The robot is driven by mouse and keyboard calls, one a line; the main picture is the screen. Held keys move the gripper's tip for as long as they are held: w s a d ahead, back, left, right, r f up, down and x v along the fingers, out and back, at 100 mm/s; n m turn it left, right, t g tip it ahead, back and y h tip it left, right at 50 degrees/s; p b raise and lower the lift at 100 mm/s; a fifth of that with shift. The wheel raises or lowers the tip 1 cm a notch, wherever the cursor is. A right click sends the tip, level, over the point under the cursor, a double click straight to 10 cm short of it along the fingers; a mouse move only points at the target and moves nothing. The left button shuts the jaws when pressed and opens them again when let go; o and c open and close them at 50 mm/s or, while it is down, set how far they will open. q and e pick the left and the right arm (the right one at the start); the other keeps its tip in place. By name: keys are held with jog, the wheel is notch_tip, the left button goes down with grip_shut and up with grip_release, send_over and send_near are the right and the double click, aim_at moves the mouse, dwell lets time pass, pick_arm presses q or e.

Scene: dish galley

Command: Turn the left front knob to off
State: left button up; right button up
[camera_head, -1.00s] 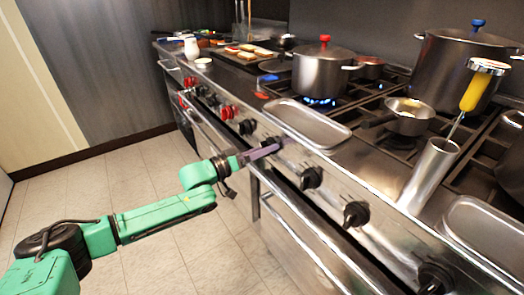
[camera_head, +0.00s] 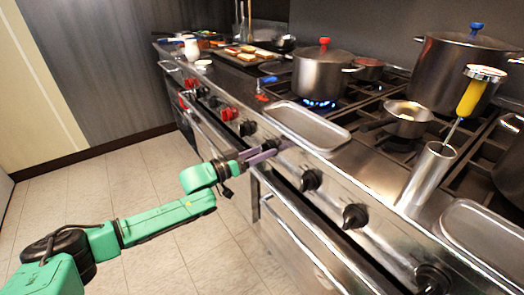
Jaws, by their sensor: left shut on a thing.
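My left gripper (camera_head: 268,151) reaches in from the left and is shut on a black knob (camera_head: 271,143) on the stove's front panel. The fingers hide much of this knob, so its exact angle cannot be read. A blue flame (camera_head: 320,104) burns under the steel pot with a red lid handle (camera_head: 322,72), behind the panel. Other black knobs sit along the panel to the right, one (camera_head: 311,180) nearest the gripper and another (camera_head: 355,215) further on. My right gripper is not in view.
A steel tray (camera_head: 305,124) lies on the ledge just above the held knob. Red knobs (camera_head: 229,113) sit further left on the panel. A steel cylinder (camera_head: 427,175) holds a yellow-handled tool. An oven handle bar (camera_head: 300,232) runs below. The tiled floor at left is clear.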

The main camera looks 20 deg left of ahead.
pick_arm(q)
jog(key=shift+m+p, duration=0.3)
jog(key=shift+m, duration=1.8)
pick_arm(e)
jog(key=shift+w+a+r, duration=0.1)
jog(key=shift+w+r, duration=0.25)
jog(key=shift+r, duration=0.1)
pick_arm(q)
jog(key=o, duration=1.4)
jog(key=shift+c, duration=0.2)
jog(key=p+v, duration=0.1)
jog(key=v, duration=1.3)
jog(key=shift+s+p, duration=0.25)
jog(key=shift+p, duration=0.1)
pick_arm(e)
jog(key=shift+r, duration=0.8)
